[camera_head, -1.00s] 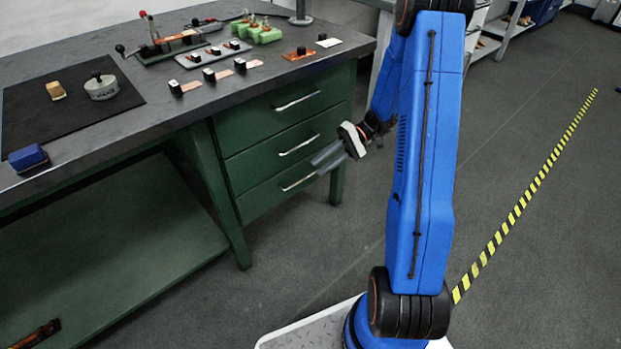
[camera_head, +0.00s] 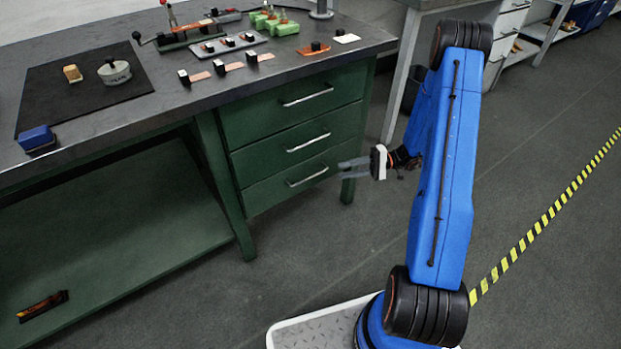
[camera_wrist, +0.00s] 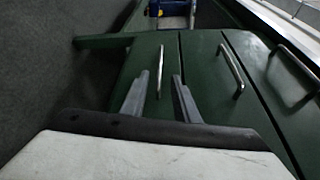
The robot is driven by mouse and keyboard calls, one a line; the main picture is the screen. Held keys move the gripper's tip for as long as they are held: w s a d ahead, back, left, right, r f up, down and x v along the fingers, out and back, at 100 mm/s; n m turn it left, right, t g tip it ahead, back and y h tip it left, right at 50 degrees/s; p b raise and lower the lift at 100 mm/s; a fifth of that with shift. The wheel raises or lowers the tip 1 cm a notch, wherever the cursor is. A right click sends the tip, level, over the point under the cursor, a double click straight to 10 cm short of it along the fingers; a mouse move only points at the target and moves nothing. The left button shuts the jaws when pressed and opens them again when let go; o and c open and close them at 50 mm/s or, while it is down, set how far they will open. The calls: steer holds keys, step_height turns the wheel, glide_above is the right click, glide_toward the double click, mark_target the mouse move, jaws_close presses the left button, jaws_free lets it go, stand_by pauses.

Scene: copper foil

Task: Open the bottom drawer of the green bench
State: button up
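The green bench (camera_head: 222,190) has a stack of three drawers. The bottom drawer (camera_head: 268,192) looks shut, its front in line with those above. My gripper (camera_head: 341,169) is open and empty. In the head view it is right of the handle, pointing at the drawer, with a gap between. In the wrist view my gripper's fingers (camera_wrist: 160,76) reach toward the drawer front (camera_wrist: 148,53).
The middle drawer handle (camera_head: 308,142) and top drawer handle (camera_head: 307,96) sit above. A bench leg (camera_head: 349,185) stands close behind my gripper. The benchtop (camera_head: 110,118) carries tools and small parts. The floor (camera_head: 320,235) before the drawers is clear.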

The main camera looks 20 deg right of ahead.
mark_target(310, 177)
steer(key=a, duration=0.9)
steer(key=w+a+f, duration=0.1)
steer(key=a, duration=0.4)
jaws_close()
